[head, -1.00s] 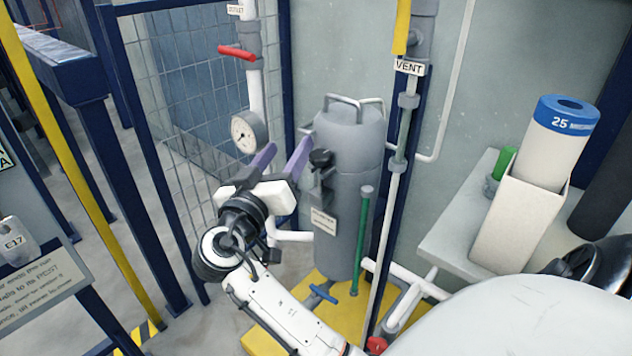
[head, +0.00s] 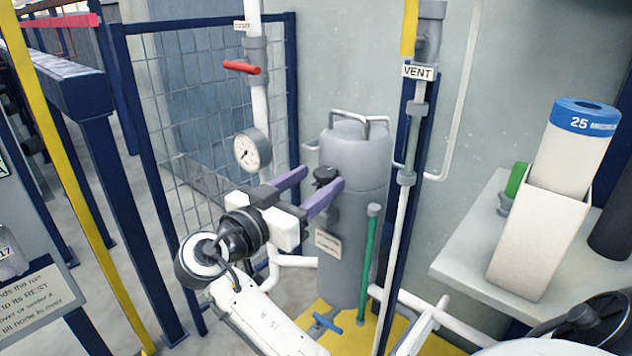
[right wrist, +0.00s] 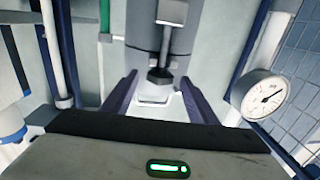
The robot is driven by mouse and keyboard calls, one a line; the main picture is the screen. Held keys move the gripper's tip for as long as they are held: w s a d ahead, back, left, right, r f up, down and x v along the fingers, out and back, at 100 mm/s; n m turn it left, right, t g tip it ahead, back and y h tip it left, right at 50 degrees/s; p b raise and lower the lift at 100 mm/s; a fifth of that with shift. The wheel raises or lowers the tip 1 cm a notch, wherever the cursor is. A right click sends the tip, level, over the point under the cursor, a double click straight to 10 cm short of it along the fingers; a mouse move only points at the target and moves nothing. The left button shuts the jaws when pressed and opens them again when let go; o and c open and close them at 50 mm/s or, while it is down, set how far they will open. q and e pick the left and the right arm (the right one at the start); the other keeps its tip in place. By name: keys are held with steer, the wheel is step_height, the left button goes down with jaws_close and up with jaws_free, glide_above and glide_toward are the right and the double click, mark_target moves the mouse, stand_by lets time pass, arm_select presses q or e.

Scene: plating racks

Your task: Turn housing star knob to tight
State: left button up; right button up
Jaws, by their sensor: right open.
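The filter housing (head: 350,245) is a grey upright cylinder with a bail handle on its lid. Its star knob (head: 325,174) is small and black, on the left side of the housing near the lid seam. My right gripper (head: 318,182) is open, its two purple fingers pointing at the knob. In the head view the fingertips lie on either side of the knob. In the right wrist view the dark knob (right wrist: 160,77) shows ahead, between and just beyond the open fingers (right wrist: 160,85); I cannot see contact. My left gripper is not in view.
A pressure gauge (head: 253,150) on a white pipe stands left of the fingers. A red valve handle (head: 242,67) is above it. The VENT pipe (head: 408,150) and a green rod (head: 372,250) stand right of the knob. A shelf (head: 465,240) holds a filter cartridge (head: 575,145).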

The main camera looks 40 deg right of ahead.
steer(key=shift+d, duration=0.45)
steer(key=shift+c, duration=0.4)
